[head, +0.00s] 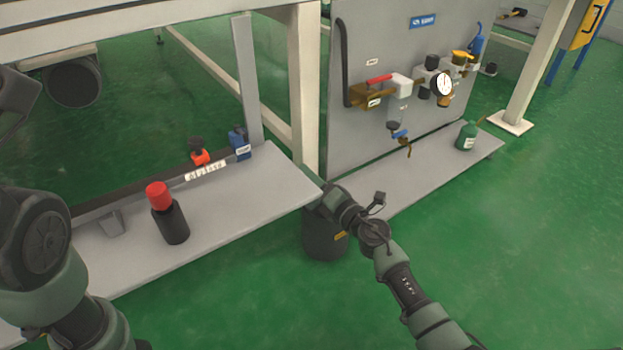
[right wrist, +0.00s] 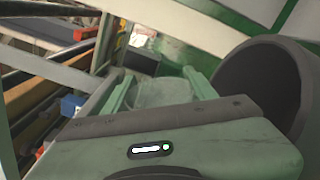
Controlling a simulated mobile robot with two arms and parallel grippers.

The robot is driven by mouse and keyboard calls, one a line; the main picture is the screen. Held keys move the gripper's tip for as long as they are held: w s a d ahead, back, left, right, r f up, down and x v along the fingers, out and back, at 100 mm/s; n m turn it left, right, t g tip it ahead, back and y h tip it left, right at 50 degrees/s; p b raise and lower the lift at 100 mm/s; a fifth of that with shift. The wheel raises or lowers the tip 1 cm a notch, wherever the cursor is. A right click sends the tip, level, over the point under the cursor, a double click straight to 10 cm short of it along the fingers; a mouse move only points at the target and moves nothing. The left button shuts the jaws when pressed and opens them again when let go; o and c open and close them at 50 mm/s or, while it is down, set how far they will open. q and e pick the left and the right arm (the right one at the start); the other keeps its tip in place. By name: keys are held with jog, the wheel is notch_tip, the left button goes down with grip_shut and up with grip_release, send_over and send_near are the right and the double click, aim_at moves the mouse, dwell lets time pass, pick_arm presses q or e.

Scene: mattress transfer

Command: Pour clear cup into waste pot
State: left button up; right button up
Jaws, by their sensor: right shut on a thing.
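The waste pot (head: 322,243) is a dark round container on the floor at the front edge of the grey shelf, partly hidden by my right arm. In the right wrist view, its dark open mouth (right wrist: 268,85) is at the right, beside my gripper. My right gripper (right wrist: 160,88) is shut on the clear cup (right wrist: 160,93), a see-through vessel between its two green fingers. In the head view, my right gripper (head: 332,197) is just above the pot, and the cup cannot be made out there. What the cup holds cannot be told. My left gripper is out of view.
A black bottle with a red cap (head: 170,222) stands on the grey shelf (head: 225,215). Orange (head: 200,157) and blue (head: 240,147) items sit behind it. A panel with valves and a gauge (head: 441,84) stands behind. A green bottle (head: 467,136) is at right.

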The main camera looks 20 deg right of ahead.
jog(key=m+p, duration=0.1)
jog(key=r+m+p, duration=0.1)
jog(key=m, duration=0.1)
jog(key=shift+w+d, duration=0.2)
jog(key=shift+d, duration=0.2)
jog(key=m+p, duration=0.1)
jog(key=m, duration=0.1)
jog(key=d+m+p, duration=0.1)
jog(key=m, duration=0.1)
jog(key=shift+w+d+m, duration=0.1)
jog(key=shift+w+m, duration=0.1)
jog(key=shift+m, duration=0.2)
dwell(0.9)
